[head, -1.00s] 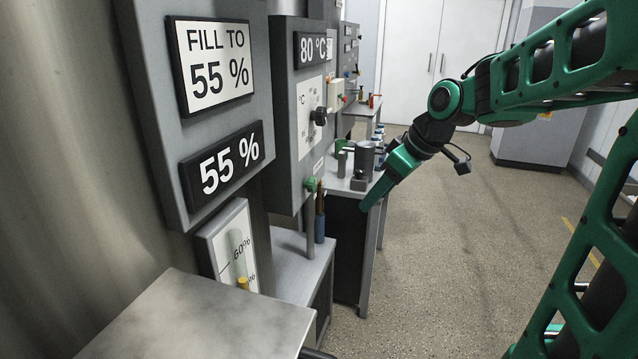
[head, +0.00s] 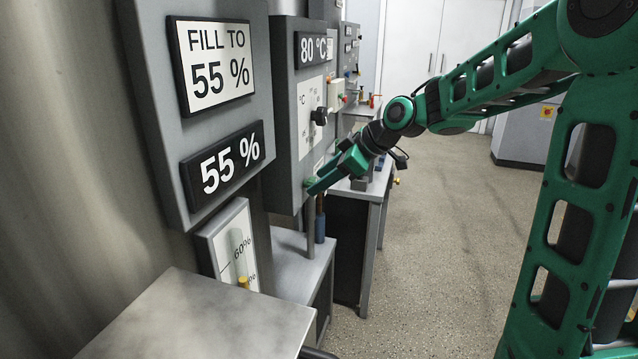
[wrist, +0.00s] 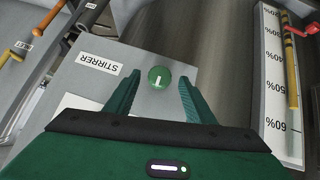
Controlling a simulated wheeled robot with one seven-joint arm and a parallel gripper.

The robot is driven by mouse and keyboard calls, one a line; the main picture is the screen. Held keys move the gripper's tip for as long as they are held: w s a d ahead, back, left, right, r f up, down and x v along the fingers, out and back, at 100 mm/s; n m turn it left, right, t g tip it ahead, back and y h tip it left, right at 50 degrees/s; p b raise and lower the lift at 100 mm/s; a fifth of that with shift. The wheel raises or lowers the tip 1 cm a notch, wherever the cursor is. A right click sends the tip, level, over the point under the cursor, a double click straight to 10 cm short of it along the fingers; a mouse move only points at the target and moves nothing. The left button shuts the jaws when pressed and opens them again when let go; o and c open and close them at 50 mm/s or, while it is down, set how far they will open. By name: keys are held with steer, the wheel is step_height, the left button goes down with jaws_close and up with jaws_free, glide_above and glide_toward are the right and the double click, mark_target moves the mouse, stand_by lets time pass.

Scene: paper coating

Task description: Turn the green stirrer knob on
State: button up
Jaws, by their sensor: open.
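The green stirrer knob (wrist: 159,77) is round with a short white mark and sits on a grey panel beside a "STIRRER" label (wrist: 99,64). In the wrist view my gripper (wrist: 158,80) is open, with one finger on each side of the knob near the fingertips. I cannot tell whether either finger touches it. In the head view my gripper (head: 313,185) reaches to the lower part of the grey panel under the 80 °C display (head: 311,49). The knob is mostly hidden by the fingers there.
A black dial (head: 319,116) is on the same panel, above my gripper. A level gauge (head: 228,250) and a "55 %" display (head: 222,165) stand nearer on the left. A bare metal table (head: 200,315) is in front. The floor to the right is clear.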

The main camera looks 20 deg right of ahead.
steer(key=shift+x, duration=0.9)
